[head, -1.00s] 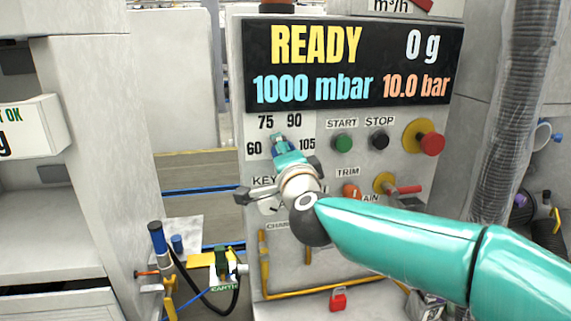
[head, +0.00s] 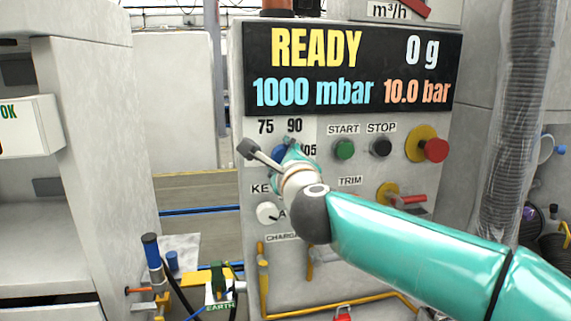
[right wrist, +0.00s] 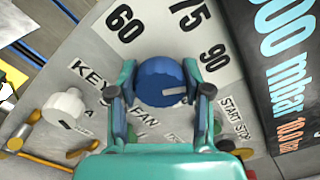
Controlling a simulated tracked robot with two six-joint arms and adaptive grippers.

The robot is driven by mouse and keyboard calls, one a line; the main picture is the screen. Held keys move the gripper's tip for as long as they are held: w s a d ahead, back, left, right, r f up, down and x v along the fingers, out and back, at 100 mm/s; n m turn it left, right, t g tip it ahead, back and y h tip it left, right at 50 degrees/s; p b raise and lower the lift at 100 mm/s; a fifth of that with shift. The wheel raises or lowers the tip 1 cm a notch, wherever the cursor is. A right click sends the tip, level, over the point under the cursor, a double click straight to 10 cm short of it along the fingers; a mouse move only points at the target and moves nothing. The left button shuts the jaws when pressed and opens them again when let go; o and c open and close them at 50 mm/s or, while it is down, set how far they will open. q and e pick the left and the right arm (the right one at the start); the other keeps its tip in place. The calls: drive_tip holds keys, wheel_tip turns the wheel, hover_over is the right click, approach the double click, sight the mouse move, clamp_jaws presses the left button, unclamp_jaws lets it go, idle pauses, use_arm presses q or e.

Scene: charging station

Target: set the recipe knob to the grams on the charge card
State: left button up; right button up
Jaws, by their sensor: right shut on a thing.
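The blue recipe knob (right wrist: 162,78) sits between the two fingers of my right gripper (right wrist: 160,98) in the right wrist view. The gripper is shut on it. The knob's white mark lies on the lower right of its face in that view, on the side past the 90. In the head view the knob (head: 279,151) is mostly covered by the right gripper (head: 284,152). The dial numbers 75 and 90 (head: 294,125) show above it, 105 is partly covered and 60 shows in the wrist view. I see no readable charge card. My left gripper is not in view.
The display (head: 350,65) reads READY, 0 g, 1000 mbar and 10.0 bar. Right of the knob are a green START button (head: 344,149), a black STOP button (head: 381,146) and a red button (head: 436,150). A white key knob (head: 268,213) is below.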

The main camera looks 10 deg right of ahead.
drive_tip(key=shift+f+m, duration=0.4)
drive_tip(key=shift+m, duration=0.2)
drive_tip(key=o, duration=1.2)
drive_tip(key=shift+w+d, duration=0.1)
drive_tip(key=shift+c, duration=0.2)
drive_tip(key=shift+r, duration=0.25)
drive_tip(key=shift+s, duration=0.6)
drive_tip(key=s, duration=1.1)
